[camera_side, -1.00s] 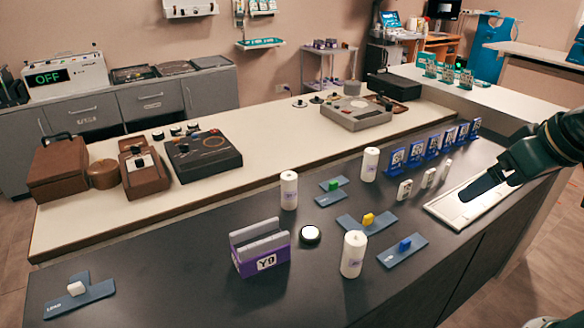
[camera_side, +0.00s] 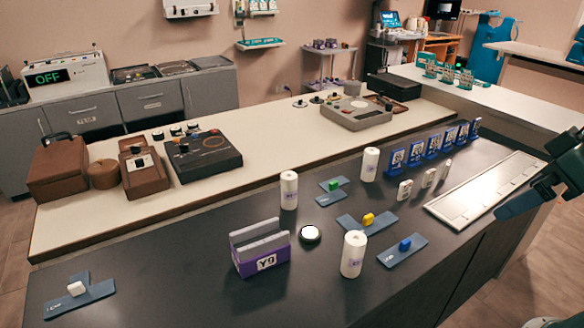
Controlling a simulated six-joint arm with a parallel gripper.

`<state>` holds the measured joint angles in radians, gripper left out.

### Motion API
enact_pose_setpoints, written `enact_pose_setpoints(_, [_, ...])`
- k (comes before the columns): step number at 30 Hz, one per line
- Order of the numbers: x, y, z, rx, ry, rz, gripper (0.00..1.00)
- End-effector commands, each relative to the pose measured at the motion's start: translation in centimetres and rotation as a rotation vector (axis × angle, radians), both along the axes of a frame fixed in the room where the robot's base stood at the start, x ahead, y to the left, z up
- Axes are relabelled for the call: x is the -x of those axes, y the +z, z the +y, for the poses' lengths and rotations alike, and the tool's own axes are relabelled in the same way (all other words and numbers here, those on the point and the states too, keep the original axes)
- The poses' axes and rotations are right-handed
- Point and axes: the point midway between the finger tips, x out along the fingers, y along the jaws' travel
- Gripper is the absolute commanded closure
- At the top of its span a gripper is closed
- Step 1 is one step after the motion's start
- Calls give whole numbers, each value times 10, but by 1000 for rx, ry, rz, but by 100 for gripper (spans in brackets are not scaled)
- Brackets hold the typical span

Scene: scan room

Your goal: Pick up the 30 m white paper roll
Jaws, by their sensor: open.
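Three white paper rolls stand upright on the dark counter. One roll (camera_side: 353,255) is at the front, another roll (camera_side: 289,190) is at the middle left, and a third roll (camera_side: 370,164) is farther back to the right. My gripper (camera_side: 503,210) is at the right edge, above the counter's front edge, well apart from all the rolls. It is open and holds nothing; its fingers partly overlap in this view.
Blue plates with green (camera_side: 334,184), yellow (camera_side: 369,219) and blue blocks (camera_side: 405,245) lie among the rolls. A long pale tray (camera_side: 490,190) lies at right. Blue numbered stands (camera_side: 432,146) line the back.

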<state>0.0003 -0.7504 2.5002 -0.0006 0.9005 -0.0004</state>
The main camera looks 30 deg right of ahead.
Motion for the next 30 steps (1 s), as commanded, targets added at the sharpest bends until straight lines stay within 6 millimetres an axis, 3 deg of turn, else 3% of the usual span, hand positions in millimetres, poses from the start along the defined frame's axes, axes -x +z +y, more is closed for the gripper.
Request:
enact_pose_setpoints(6, [0,0,0,0,0,0,2])
enact_pose_setpoints(11, [0,0,0,0,-1,0,32])
enact_pose_setpoints(23, [-4,2,0,1,3,0,32])
enact_pose_setpoints(30, [-32,12,3,5,30,-1,32])
